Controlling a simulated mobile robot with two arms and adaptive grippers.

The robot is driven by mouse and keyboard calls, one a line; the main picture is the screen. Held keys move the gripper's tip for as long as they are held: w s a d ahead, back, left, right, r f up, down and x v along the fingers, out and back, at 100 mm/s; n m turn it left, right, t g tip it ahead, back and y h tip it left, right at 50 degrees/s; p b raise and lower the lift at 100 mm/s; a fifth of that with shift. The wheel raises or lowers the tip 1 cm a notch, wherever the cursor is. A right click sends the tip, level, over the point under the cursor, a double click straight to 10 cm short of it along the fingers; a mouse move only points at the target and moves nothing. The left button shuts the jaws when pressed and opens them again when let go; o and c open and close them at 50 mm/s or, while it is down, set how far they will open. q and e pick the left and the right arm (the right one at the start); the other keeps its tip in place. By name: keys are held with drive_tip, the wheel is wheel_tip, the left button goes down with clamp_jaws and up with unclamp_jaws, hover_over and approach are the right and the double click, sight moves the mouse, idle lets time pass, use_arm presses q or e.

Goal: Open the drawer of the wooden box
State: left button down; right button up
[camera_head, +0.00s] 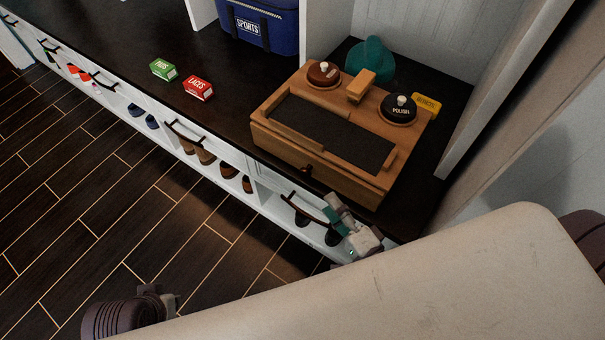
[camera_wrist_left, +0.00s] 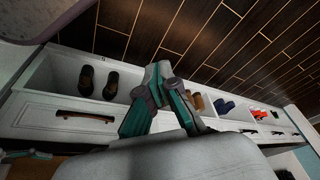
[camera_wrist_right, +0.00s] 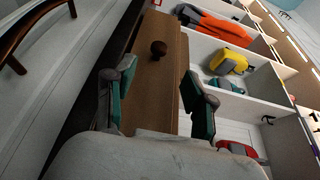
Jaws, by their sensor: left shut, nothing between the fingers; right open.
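The wooden box (camera_head: 282,108) stands on the dark bench top, with a black pad on its top. Its drawer front (camera_head: 340,182) faces the aisle and looks closed, with a small dark round knob (camera_head: 307,170) in it. My right gripper (camera_head: 338,205) is open and empty, just in front of and below the box's right front. In the right wrist view, the knob (camera_wrist_right: 158,49) shows ahead of the spread fingers (camera_wrist_right: 158,100), apart from them. My left gripper (camera_wrist_left: 160,72) is shut and empty, away from the box, over the floor side.
On the box are a brown tin (camera_head: 324,74), a brush (camera_head: 361,86) and a black polish tin (camera_head: 399,109). Green (camera_head: 163,70) and red (camera_head: 198,88) small boxes lie to the left. White drawers with dark handles (camera_head: 185,133) and shoe cubbies run below the bench edge.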

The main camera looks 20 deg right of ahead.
sight(308, 175)
drive_tip(key=x, duration=1)
drive_tip(key=shift+w+d+f+b, duration=0.1)
drive_tip(key=shift+b, duration=0.25)
use_arm(q)
drive_tip(key=shift+v, duration=0.8)
use_arm(e)
drive_tip(key=shift+w+a, duration=0.2)
drive_tip(key=shift+w, duration=0.4)
clamp_jaws()
